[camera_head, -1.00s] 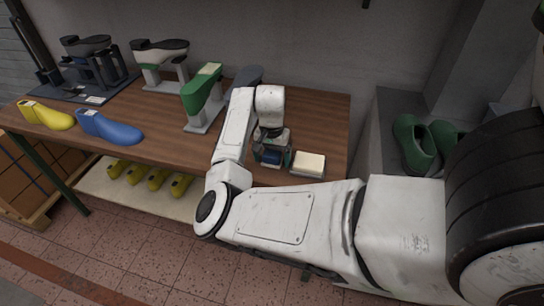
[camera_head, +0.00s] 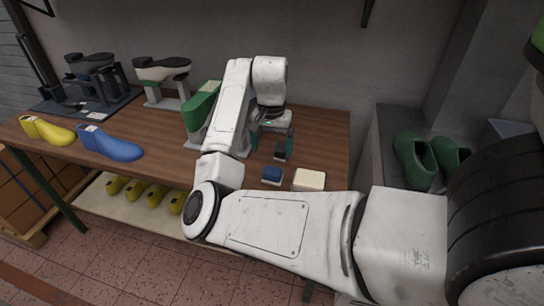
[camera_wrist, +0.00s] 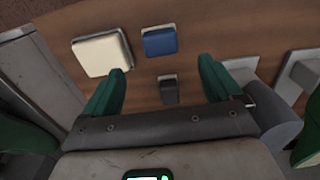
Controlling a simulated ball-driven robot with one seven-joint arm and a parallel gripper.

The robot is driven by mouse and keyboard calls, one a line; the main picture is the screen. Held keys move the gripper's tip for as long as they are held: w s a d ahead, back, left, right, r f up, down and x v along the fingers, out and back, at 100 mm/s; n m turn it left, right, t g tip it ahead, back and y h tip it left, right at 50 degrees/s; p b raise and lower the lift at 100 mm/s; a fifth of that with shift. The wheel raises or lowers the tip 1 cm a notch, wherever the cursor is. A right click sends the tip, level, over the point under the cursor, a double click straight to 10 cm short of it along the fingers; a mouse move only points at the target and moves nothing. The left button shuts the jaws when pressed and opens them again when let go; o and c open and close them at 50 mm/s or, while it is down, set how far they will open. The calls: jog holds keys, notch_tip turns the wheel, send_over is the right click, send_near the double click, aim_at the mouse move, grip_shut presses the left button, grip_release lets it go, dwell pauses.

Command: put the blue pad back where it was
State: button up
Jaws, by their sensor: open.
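The blue pad (camera_head: 272,175) lies flat on the wooden bench near its front edge, just left of a cream pad (camera_head: 309,180), with a small gap. In the wrist view the blue pad (camera_wrist: 160,42) lies beyond my fingertips, to the right of the cream pad (camera_wrist: 100,55). My gripper (camera_head: 270,144) is above the bench, behind and clear of the blue pad. In the wrist view its green fingers (camera_wrist: 162,72) are spread with nothing held. A small dark grey block (camera_wrist: 168,92) shows below, between the fingers.
A green shoe last on a stand (camera_head: 199,108) is left of my gripper, partly hidden by my arm. A blue last (camera_head: 109,145) and a yellow last (camera_head: 47,131) lie farther left. Dark green clogs (camera_head: 414,160) stand at the right. The bench's front middle is clear.

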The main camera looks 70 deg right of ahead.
jog(key=s+a+f+n, duration=0.4)
jog(key=a+f+n, duration=0.1)
jog(key=a, duration=0.5)
jog(key=s+a+f+n, duration=0.4)
jog(key=a+f+n, duration=0.2)
jog(key=a, duration=0.5)
jog(key=s+a+f+n+t, duration=0.1)
jog(key=s+a+f+n, duration=0.3)
jog(key=a+f, duration=0.3)
jog(key=a+n, duration=0.1)
jog(key=a, duration=0.2)
jog(key=shift+a+f+n, duration=0.2)
jog(key=shift+a+n, duration=0.2)
